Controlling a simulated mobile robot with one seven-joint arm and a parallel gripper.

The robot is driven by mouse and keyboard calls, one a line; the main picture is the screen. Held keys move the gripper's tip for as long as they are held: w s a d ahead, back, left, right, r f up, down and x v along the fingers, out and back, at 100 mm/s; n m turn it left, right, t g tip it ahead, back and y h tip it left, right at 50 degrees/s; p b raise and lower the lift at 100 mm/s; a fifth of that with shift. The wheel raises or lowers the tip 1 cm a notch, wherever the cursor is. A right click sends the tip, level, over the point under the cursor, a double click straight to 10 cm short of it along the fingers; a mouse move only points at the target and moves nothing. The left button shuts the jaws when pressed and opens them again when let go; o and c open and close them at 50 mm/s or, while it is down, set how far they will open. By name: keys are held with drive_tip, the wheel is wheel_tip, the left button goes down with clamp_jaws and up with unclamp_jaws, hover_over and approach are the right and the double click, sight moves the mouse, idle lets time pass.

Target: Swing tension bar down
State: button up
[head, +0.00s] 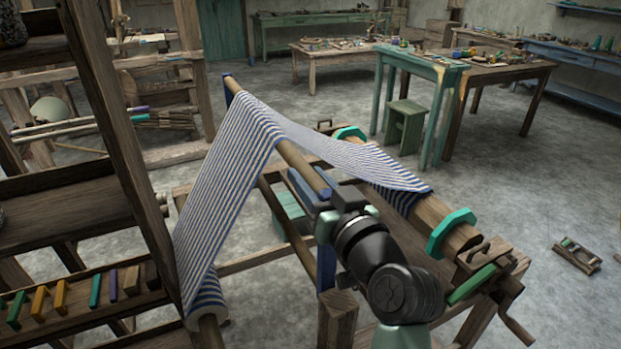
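The tension bar (302,167) is a round wooden bar held high between blue end arms; the left arm (231,90) shows at its far end. Blue-and-white striped cloth (225,165) runs up over the bar and slopes down on the right to a wooden roller (432,211) with green octagonal flanges. My gripper (326,194) is at the near end of the bar, close to or touching it.
A dark wooden rack (115,150) with small coloured pieces stands close on the left. A crank handle (516,327) sticks out at the lower right. A green stool (405,124) and worktables (462,72) stand behind. The floor at right is mostly clear, apart from a small wooden item (577,256).

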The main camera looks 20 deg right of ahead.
clamp_jaws()
idle(1.0)
